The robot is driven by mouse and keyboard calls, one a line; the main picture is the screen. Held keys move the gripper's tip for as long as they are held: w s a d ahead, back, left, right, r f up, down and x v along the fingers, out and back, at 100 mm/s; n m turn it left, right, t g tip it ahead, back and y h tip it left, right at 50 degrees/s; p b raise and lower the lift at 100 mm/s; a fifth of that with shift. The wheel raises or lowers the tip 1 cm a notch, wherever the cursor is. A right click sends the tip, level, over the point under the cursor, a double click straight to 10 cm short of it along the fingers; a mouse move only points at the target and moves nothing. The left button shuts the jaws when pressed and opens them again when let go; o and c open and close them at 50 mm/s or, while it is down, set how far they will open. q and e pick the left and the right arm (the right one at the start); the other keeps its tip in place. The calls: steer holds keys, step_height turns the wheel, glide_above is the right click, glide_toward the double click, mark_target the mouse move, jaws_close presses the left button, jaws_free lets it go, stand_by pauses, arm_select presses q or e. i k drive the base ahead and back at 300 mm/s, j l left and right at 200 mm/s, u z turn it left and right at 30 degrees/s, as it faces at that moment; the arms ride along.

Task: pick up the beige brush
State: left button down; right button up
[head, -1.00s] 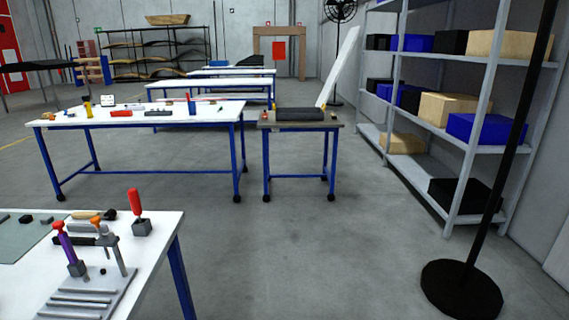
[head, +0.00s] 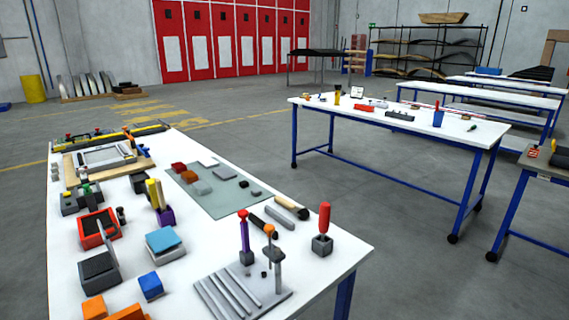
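A slim beige tool with a dark end (head: 288,204) lies on the white table nearest me in the head view, toward its right side. It looks like the beige brush, but it is too small to be sure. It lies beside a dark-handled tool (head: 264,226) and a light grey bar (head: 279,217). Neither of my grippers is in view.
The near white table (head: 330,245) carries many tools. A red-handled tool in a grey block (head: 322,230), a purple-handled one (head: 245,238) and a grey ridged rack (head: 240,292) stand near the brush. A second white table (head: 400,105) is farther right. Grey floor lies between.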

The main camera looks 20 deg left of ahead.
mark_target(158, 186)
steer(key=i+u, duration=0.15)
steer(key=u, duration=0.3)
steer(key=i+l+u, duration=0.1)
steer(key=u, duration=0.3)
steer(key=i+l+u, duration=0.1)
steer(key=u, duration=0.35)
steer(key=i+l+u, duration=0.15)
steer(key=u, duration=0.3)
steer(key=i+l+u, duration=0.15)
steer(key=u, duration=0.2)
steer(key=i+l+u, duration=0.15)
steer(key=l+u, duration=0.2)
steer(key=k+l, duration=0.1)
steer(key=l, duration=0.2)
steer(key=k+l, duration=0.1)
steer(key=l, duration=0.25)
steer(key=k+l, duration=0.1)
steer(key=l, duration=0.2)
